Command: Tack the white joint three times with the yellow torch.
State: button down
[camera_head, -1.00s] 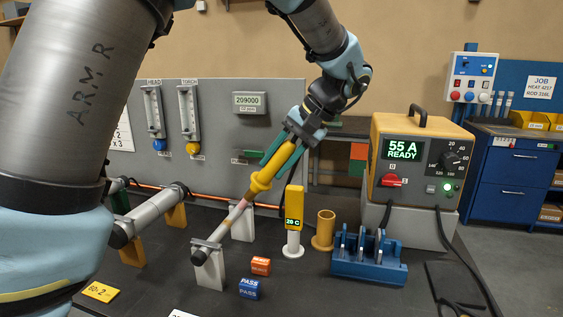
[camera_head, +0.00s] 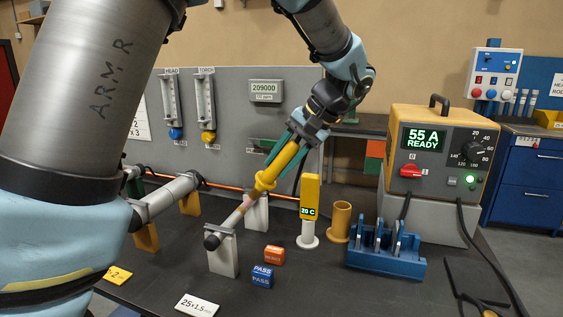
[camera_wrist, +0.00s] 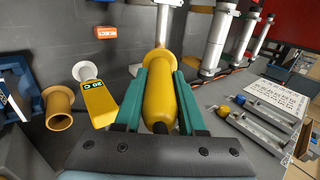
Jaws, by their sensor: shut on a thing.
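My gripper (camera_head: 281,172) is shut on the yellow torch (camera_head: 283,158), which slants down and left. In the wrist view the torch (camera_wrist: 160,105) lies between the two teal fingers. The white joint's pale tube (camera_head: 229,222) rests on white stands (camera_head: 223,256), with a dark cap at its near end. The torch's pinkish tip overlaps the tube in the head view; I cannot tell whether they touch. In the wrist view the torch's collar hides the tip, and the pale tube (camera_wrist: 163,22) runs beyond it.
A yellow gauge reading 20 C (camera_head: 310,193), a tan cup (camera_head: 340,222) and a blue rack (camera_head: 385,262) stand right of the joint. Orange (camera_head: 274,255) and blue (camera_head: 263,277) blocks lie in front. The power source (camera_head: 435,150) reads 55 A READY. A grey pipe (camera_head: 165,203) lies left.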

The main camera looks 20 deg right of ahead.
aim_at(296, 142)
jog(key=shift+b+x, duration=0.4)
jog(key=shift+x, duration=0.5)
dwell(1.2)
jog(key=shift+a+f, duration=0.2)
dwell(1.9)
jog(key=shift+r, duration=0.15)
dwell(1.1)
jog(key=shift+s+d+r+p, duration=0.1)
jog(key=shift+d+r+p, duration=0.2)
jog(key=shift+r+p, duration=0.2)
jog(key=shift+p+v, duration=2.1)
jog(key=shift+v, duration=0.85)
jog(key=shift+d, duration=0.1)
